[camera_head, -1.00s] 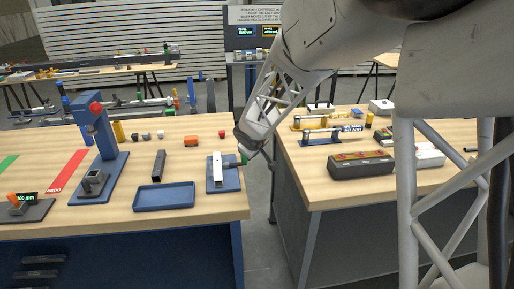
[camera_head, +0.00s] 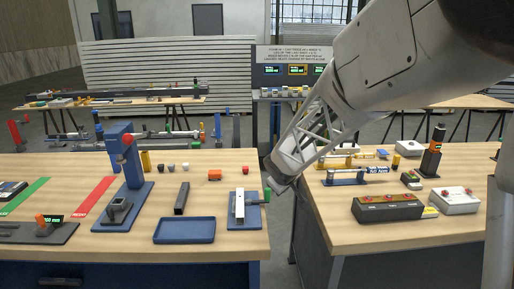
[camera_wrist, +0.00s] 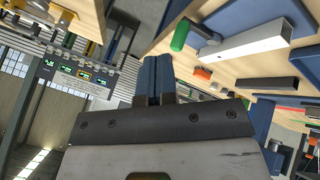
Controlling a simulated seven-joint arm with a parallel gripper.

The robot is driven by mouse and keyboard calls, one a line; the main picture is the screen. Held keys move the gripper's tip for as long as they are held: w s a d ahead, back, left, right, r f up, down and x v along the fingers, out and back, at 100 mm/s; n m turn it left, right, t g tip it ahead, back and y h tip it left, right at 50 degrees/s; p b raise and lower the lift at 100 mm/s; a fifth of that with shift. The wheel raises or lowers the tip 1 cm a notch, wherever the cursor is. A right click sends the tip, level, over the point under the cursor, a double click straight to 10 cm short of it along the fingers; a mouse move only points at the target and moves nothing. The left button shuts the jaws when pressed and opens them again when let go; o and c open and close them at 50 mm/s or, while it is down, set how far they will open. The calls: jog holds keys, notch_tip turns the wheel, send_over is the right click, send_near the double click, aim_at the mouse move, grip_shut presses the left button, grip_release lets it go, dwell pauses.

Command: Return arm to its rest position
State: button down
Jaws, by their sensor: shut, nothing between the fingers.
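My arm reaches in from the upper right in the head view. My gripper (camera_head: 270,188) hangs low over the gap between the two workbenches, near the right edge of the left bench. In the wrist view the two blue fingers of my gripper (camera_wrist: 155,62) lie side by side, shut, with nothing between them. A blue fixture (camera_head: 231,210) holding a pale square tube (camera_head: 239,205) stands just left of my gripper, apart from it. The tube also shows in the wrist view (camera_wrist: 245,42), beside the fixture's green handle (camera_wrist: 180,36).
The left bench bears a blue tray (camera_head: 184,231), a blue press (camera_head: 128,160), a dark bar (camera_head: 182,198) and an orange block (camera_head: 214,175). The right bench bears a dark control box (camera_head: 387,207) and a white box (camera_head: 455,200). A sign board (camera_head: 292,54) stands behind.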

jog(key=s+d+r+m+g, duration=0.1)
jog(key=s+d+r+m, duration=0.2)
jog(key=s, duration=0.6)
jog(key=s+d+r+m+g, duration=0.15)
jog(key=s+r, duration=0.35)
jog(key=s, duration=0.5)
jog(key=s+d+m+g, duration=0.1)
jog(key=s+m+g, duration=0.1)
jog(key=s, duration=1.9)
jog(key=shift+s+m+y, duration=0.4)
jog(key=shift+m, duration=0.25)
